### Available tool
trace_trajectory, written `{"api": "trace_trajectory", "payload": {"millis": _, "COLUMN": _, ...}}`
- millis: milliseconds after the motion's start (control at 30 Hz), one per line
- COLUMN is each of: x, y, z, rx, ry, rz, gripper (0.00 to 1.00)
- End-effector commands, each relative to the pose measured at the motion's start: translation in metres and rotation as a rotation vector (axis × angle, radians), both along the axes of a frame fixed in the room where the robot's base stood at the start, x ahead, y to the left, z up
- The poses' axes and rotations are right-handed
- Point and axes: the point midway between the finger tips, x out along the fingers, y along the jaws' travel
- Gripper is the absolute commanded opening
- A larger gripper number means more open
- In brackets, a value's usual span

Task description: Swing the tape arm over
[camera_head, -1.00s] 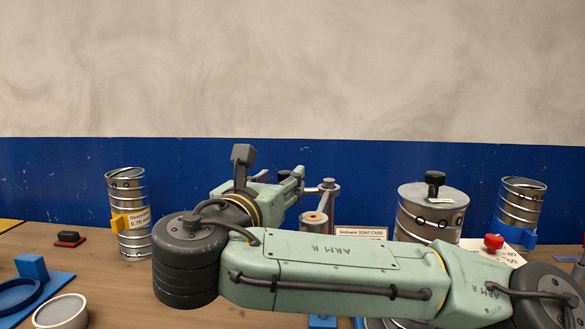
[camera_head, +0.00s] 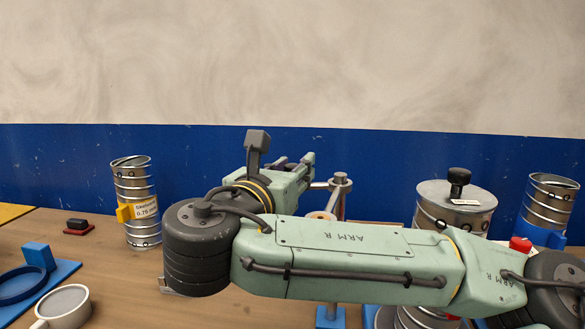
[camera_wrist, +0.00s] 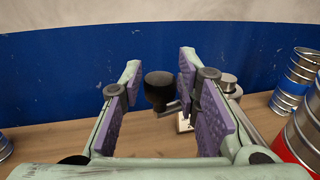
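The tape arm is a metal post (camera_head: 340,185) with a short bar reaching left behind my gripper, and a tan roll (camera_head: 320,215) sits low beside it, partly hidden by my arm. In the wrist view the post's round metal top (camera_wrist: 228,84) stands just outside the right finger. My gripper (camera_head: 308,160) is at the post's left. In the wrist view my gripper (camera_wrist: 160,68) is open, with a black knob (camera_wrist: 159,88) between the purple pads and gaps on both sides. Whether a pad touches it at depth is unclear.
A lidded metal canister (camera_head: 456,205) with a black knob stands right of the post, and a spiral duct piece (camera_head: 549,205) beyond it. Another duct piece (camera_head: 135,205) stands at left. A cup (camera_head: 64,305) and blue fixture (camera_head: 38,258) are front left. My arm hides the table's middle.

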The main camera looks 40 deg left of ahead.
Motion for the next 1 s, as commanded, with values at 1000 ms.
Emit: {"api": "trace_trajectory", "payload": {"millis": 1000, "x": 0.0015, "y": -0.0006, "z": 0.0000, "rx": 0.001, "ry": 0.000, "rz": -0.001, "gripper": 0.00}}
